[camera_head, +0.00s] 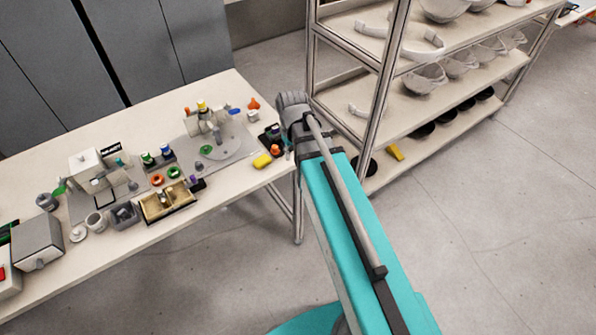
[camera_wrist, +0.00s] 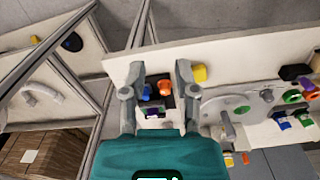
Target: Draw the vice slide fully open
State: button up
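My gripper (camera_wrist: 157,72) is in the wrist view, its two grey fingers spread apart with nothing between them. Past the fingers is a small dark tray (camera_wrist: 166,101) with orange and blue pieces, near the bench edge; it also shows in the head view (camera_head: 271,140), beside my arm. I cannot pick out the vice slide for certain. A grey fixture with a round disc (camera_head: 221,147) stands left of my arm and shows at the right in the wrist view (camera_wrist: 235,103). A pale block-shaped machine (camera_head: 88,168) stands further left. The head view does not show my fingertips.
The bench (camera_head: 120,240) holds a yellow block (camera_head: 262,161), a compartment box (camera_head: 168,203), orange and green rings, and a grey case (camera_head: 38,243). A metal rack (camera_head: 380,110) with white shells stands right of my arm. Bare floor (camera_head: 480,230) lies in front of the rack.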

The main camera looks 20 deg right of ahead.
jog(key=s+m, duration=0.2)
jog(key=s, duration=0.4)
jog(key=shift+a+f+b, duration=0.2)
jog(key=shift+f+b, duration=0.2)
jog(key=shift+f, duration=0.05)
jog(key=shift+s, duration=0.1)
